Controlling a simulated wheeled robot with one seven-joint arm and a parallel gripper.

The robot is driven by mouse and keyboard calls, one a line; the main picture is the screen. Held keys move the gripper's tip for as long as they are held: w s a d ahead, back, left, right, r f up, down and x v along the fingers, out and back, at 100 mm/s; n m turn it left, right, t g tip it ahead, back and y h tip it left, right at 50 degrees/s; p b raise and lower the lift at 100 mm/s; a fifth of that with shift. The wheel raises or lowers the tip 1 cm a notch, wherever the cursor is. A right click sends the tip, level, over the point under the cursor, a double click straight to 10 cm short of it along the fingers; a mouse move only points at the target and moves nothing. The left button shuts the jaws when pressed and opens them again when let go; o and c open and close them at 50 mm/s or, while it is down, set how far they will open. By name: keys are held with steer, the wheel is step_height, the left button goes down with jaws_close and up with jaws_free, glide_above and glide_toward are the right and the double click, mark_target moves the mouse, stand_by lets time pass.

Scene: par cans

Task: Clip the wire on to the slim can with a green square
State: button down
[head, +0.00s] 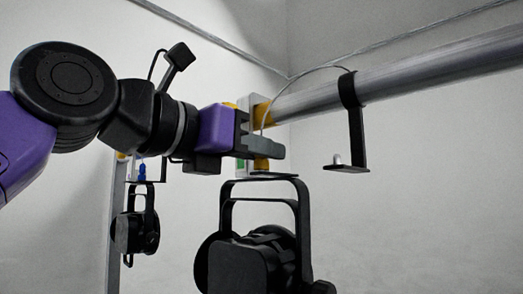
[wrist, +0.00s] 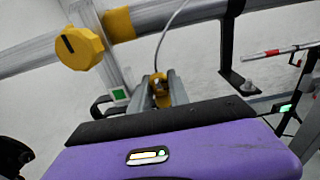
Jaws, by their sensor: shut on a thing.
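My gripper (head: 268,150) is shut on a yellow clip (wrist: 160,88) at the end of the thin wire (wrist: 172,32). In the head view the wire (head: 300,77) arcs from the clip up to the pipe near a black hook. A large black can (head: 252,262) with a yoke hangs or stands just below my gripper; a smaller black can (head: 134,230) is at the left, farther back. In the wrist view one green square (wrist: 120,93) shows left of the fingers, and another green patch (wrist: 285,107) at the right. I cannot tell which can either belongs to.
A grey horizontal pipe (head: 420,72) runs from behind my gripper to the upper right. A black hook bracket (head: 357,135) hangs from it, with a small foot. A yellow knob (wrist: 80,47) is at the upper left in the wrist view. The lower right is clear.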

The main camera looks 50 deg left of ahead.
stand_by(0.3)
steer(key=c, duration=1.2)
jaws_free()
steer(key=shift+o, duration=0.2)
steer(key=s+d+b, duration=0.1)
steer(key=s+b, duration=0.1)
steer(key=s, duration=0.5)
steer(key=shift+s+d+r, duration=0.15)
steer(key=shift+s, duration=0.2)
